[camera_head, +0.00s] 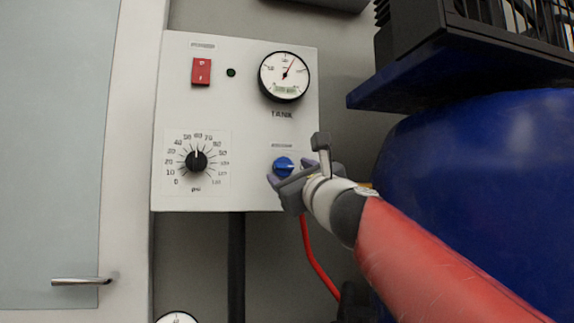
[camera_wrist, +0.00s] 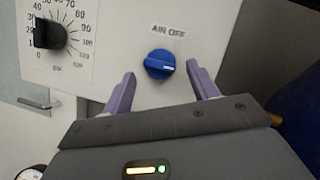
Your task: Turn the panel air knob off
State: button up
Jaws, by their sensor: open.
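The panel air knob is a round blue knob (camera_head: 284,166) at the lower right of the white panel (camera_head: 180,110). In the wrist view the blue knob (camera_wrist: 160,64) sits below a label that reads "AIR OFF", with a pale pointer line on its right side. My gripper (camera_head: 289,176) is in front of the knob and hides part of it in the head view. In the wrist view its two purple fingers (camera_wrist: 162,82) are open, one to the left of the knob and one to the right, with a gap on each side. Contact with the knob does not show.
A black psi dial (camera_head: 196,161) is left of the knob. A red switch (camera_head: 201,71), a green light (camera_head: 231,72) and the tank gauge (camera_head: 284,76) are above. A blue tank (camera_head: 480,170) stands close on the right. A red hose (camera_head: 315,260) hangs below the panel.

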jog(key=shift+x, duration=1.15)
jog(key=c, duration=1)
